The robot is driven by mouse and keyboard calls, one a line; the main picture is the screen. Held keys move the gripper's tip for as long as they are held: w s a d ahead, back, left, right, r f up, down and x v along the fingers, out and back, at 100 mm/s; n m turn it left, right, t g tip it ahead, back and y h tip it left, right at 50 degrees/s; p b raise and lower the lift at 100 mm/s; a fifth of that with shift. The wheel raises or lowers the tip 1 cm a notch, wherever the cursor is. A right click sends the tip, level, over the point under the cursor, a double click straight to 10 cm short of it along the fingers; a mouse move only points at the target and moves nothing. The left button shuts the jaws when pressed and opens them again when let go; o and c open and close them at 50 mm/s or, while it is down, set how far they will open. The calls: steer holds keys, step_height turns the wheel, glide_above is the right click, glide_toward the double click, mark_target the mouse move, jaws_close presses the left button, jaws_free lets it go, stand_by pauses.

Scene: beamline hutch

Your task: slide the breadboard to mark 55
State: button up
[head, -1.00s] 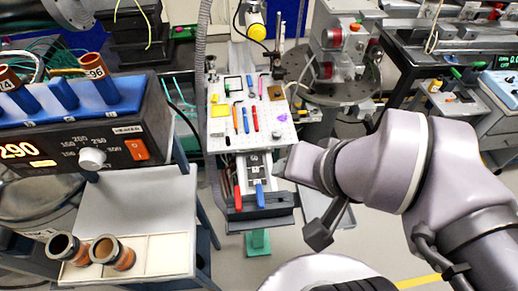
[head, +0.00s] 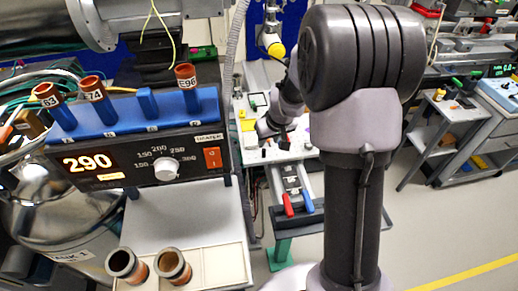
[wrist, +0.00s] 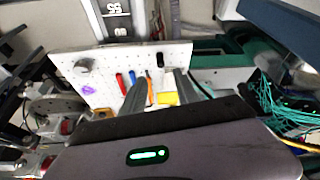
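The breadboard (wrist: 105,62) is a white perforated plate, seen close up in the wrist view. In the head view the breadboard (head: 250,156) is partly hidden behind my arm. A grey round knob (wrist: 83,66) and a black slot-shaped piece (wrist: 160,59) are near its rail-side edge. The rail (wrist: 117,22) runs out from under that edge with upside-down numbers; 55 and 60 are readable, 60 nearer the board. Contact with the board cannot be told.
Coloured tools (wrist: 133,78) and a yellow piece (wrist: 167,98) lie on the board. A red handle (head: 288,205) and a blue handle (head: 307,202) are at the rail's near end. A controller reading 290 (head: 130,160) stands left.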

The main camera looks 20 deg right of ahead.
mark_target(264, 150)
steer(key=b+x, duration=0.2)
steer(key=x, duration=0.7)
steer(key=shift+a+f, duration=0.1)
steer(key=shift+f, duration=0.15)
jaws_close()
stand_by(0.9)
